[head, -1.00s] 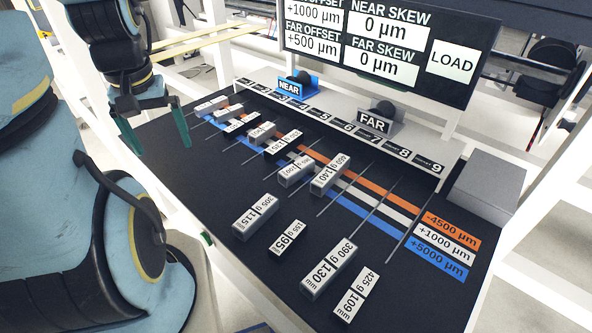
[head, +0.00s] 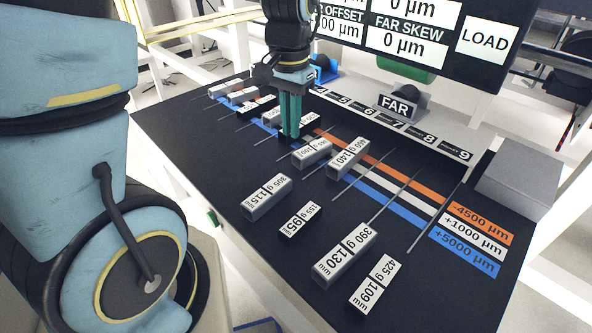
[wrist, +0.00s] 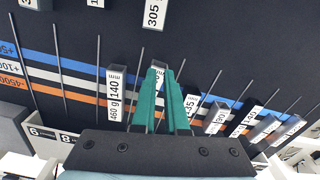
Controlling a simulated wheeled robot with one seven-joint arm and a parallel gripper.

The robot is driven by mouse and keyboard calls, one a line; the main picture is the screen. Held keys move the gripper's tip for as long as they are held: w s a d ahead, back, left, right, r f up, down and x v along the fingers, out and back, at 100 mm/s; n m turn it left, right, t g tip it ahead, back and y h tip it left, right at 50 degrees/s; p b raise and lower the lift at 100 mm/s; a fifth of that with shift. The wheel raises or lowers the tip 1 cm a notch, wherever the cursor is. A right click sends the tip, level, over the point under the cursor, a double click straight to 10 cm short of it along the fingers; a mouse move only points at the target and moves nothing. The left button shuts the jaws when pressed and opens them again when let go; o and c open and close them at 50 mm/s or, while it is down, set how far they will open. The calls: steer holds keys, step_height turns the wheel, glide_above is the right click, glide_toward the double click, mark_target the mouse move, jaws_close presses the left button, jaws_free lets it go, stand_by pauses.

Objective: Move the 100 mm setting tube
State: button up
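A grey tube (head: 311,153) whose small label seems to read 100 lies across the coloured strips, just left of the 140 mm tube (head: 349,157). In the wrist view this grey tube (wrist: 157,74) is partly hidden behind my fingers. My gripper (head: 290,136) points down over the row, its teal fingertips left of and behind that tube in the head view. In the wrist view my gripper (wrist: 162,71) lines up with the tube's end. The fingers are close together with a narrow gap and nothing visibly held.
A 135 tube (wrist: 191,103) lies close beside my fingers, with several more beyond. The 115 (head: 266,198), 95 (head: 301,219), 130 (head: 345,256) and 109 (head: 376,283) tubes lie in front. Thin rods divide the lanes. The FAR block (head: 402,107) stands behind.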

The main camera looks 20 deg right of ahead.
mark_target(311, 149)
steer(key=shift+s+d+f, duration=0.2)
steer(key=shift+d, duration=0.2)
jaws_close()
step_height(311, 149, down, 10)
steer(key=shift+r+p, duration=0.1)
steer(key=shift+p, duration=0.6)
steer(key=w+d, duration=0.2)
steer(key=d, duration=0.1)
steer(key=w+d, duration=0.1)
steer(key=d, duration=0.1)
steer(key=shift+w+p, duration=0.25)
steer(key=shift+p, duration=0.05)
